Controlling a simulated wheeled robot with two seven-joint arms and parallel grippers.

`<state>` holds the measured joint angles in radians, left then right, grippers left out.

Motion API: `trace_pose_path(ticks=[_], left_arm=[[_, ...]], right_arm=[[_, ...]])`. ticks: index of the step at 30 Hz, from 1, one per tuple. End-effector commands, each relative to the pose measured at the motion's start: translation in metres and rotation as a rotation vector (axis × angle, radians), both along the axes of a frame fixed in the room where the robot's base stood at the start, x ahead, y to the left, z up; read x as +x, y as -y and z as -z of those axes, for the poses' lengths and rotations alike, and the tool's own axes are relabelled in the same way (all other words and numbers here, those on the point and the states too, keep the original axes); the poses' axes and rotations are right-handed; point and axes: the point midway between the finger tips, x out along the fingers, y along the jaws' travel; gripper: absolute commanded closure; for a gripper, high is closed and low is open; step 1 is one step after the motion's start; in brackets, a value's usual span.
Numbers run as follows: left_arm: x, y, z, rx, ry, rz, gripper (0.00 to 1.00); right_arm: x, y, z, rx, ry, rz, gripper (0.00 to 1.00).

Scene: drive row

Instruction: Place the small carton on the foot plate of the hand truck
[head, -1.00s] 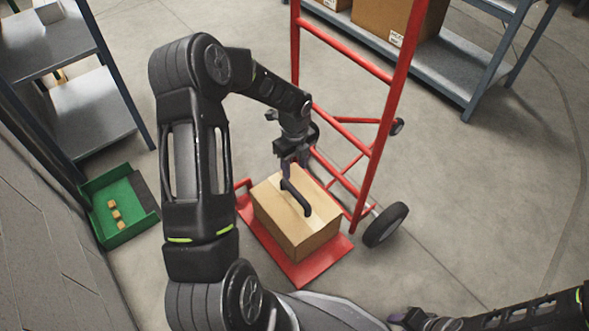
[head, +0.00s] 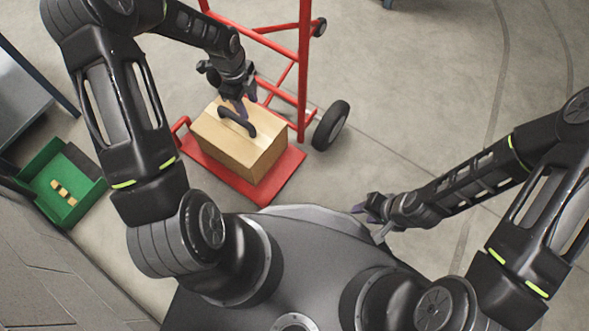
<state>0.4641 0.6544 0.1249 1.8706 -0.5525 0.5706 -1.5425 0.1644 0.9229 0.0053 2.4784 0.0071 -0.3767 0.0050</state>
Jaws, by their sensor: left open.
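The small carton (head: 248,156), light brown with a black handle (head: 237,122) on top, sits upright on the red foot plate (head: 284,183) of the hand truck (head: 304,75). Plate shows along its front and right sides. My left gripper (head: 242,106) is open at the carton's top, its fingers close by the handle; I cannot tell whether they touch it. My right gripper (head: 366,222) is out over the floor at the right, apart from the carton, in front of my base. Its fingers are too small to read.
The hand truck's black wheel (head: 331,126) stands right of the plate. A green bin (head: 78,204) with several small blocks lies at the left by a grey shelf (head: 20,100). The floor at the right is clear.

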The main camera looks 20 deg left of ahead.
Motion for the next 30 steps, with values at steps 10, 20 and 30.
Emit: trace_pose_path(ticks=[10, 20, 30], left_arm=[[-0.11, 0.193, 0.071, -0.301, -0.235, -1.133, 0.56], [-0.179, 0.216, 0.084, -0.29, -0.339, -1.773, 0.56], [-0.178, 0.216, 0.084, -0.292, -0.339, -1.779, 0.56]], right_arm=[[0.0, 0.0, 0.0, 0.0, 0.0, 0.0, 0.64], [0.0, 0.0, 0.0, 0.0, 0.0, 0.0, 0.64], [0.0, 0.0, 0.0, 0.0, 0.0, 0.0, 0.64]])
